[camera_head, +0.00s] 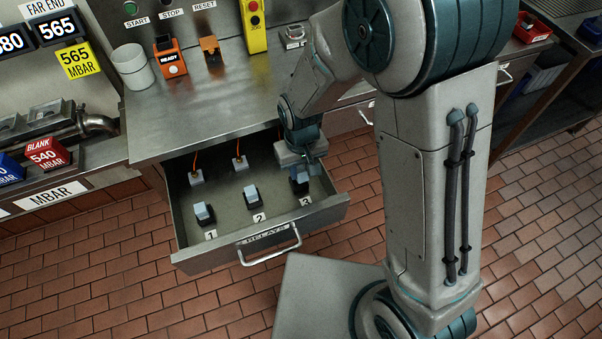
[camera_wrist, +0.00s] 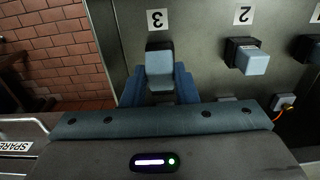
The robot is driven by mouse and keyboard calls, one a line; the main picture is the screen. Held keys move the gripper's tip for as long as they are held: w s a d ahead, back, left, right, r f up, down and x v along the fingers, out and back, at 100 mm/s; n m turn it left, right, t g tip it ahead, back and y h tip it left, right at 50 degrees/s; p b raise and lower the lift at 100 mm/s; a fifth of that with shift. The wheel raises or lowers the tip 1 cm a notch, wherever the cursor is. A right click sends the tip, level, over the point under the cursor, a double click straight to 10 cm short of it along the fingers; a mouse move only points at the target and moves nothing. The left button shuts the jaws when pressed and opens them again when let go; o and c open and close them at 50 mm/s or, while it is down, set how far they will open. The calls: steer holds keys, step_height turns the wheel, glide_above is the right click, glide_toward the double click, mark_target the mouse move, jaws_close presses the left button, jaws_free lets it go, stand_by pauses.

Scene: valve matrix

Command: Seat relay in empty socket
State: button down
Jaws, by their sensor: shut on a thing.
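My gripper (camera_head: 309,171) reaches down into the open drawer at position 3. In the wrist view its blue fingers (camera_wrist: 160,72) are shut on a pale blue relay (camera_wrist: 159,63), one finger on each side. A dark socket (camera_wrist: 158,45) shows at the relay's far end, beside the label 3. The relay lines up with it, but I cannot tell how deep it sits. In the head view the dark socket (camera_head: 299,188) shows below my fingers, and the relay is mostly hidden. Relays stand in socket 1 (camera_head: 204,213) and socket 2 (camera_head: 251,196).
The drawer (camera_head: 300,228) has a front handle and side walls close to my gripper. Two pale blocks with orange cords (camera_head: 196,178) (camera_head: 241,163) sit at its back. The counter (camera_head: 190,110) overhangs the drawer's rear. Tiled floor lies in front.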

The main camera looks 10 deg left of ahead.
mark_target(301, 171)
steer(key=shift+f, duration=1.8)
steer(key=shift+f, duration=0.1)
steer(key=shift+f, duration=0.15)
steer(key=c, duration=1.1)
jaws_free()
steer(key=shift+c, duration=0.2)
